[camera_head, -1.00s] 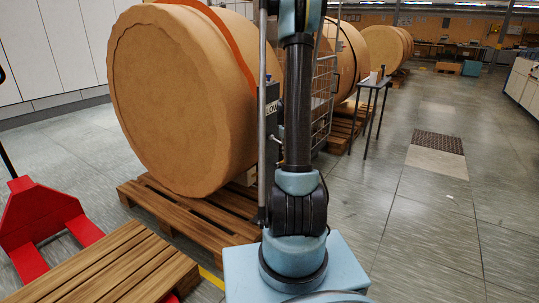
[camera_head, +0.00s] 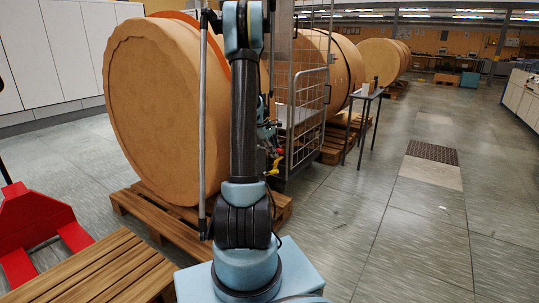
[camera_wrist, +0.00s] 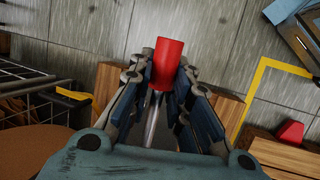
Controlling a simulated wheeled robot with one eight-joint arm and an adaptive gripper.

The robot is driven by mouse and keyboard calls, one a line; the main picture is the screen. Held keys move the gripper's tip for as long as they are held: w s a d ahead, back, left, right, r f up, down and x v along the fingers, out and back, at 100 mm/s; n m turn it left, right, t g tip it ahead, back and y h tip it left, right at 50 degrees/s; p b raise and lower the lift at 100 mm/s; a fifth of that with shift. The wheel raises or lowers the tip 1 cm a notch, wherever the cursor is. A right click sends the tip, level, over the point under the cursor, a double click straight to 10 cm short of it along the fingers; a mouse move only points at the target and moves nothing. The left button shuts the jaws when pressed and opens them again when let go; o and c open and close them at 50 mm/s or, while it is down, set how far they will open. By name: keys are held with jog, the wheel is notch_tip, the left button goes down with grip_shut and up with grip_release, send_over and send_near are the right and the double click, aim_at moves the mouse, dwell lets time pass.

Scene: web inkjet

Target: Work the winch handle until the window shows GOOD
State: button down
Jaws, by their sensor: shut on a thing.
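In the wrist view, my gripper (camera_wrist: 164,80) is shut on a red cylindrical handle grip (camera_wrist: 167,58). A thin metal rod (camera_wrist: 152,120) shows between the fingers below the grip. In the head view, my arm stands in front of the large tan roll, and my gripper and the handle cannot be made out behind it. The window cannot be seen now in either view. Small red and yellow parts (camera_head: 273,168) show just right of my arm; I cannot tell what they belong to.
A large tan roll (camera_head: 150,110) rests on a wooden pallet (camera_head: 150,215). A wire cage (camera_head: 307,110) and a small dark table (camera_head: 366,97) stand to the right. A red pallet truck (camera_head: 40,230) is at left. The floor at right is clear.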

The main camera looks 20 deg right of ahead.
jog(key=shift+s, duration=0.1)
jog(key=c, duration=1.5)
grip_release()
jog(key=shift+o, duration=0.2)
jog(key=v, duration=1.2)
jog(key=shift+c, duration=0.3)
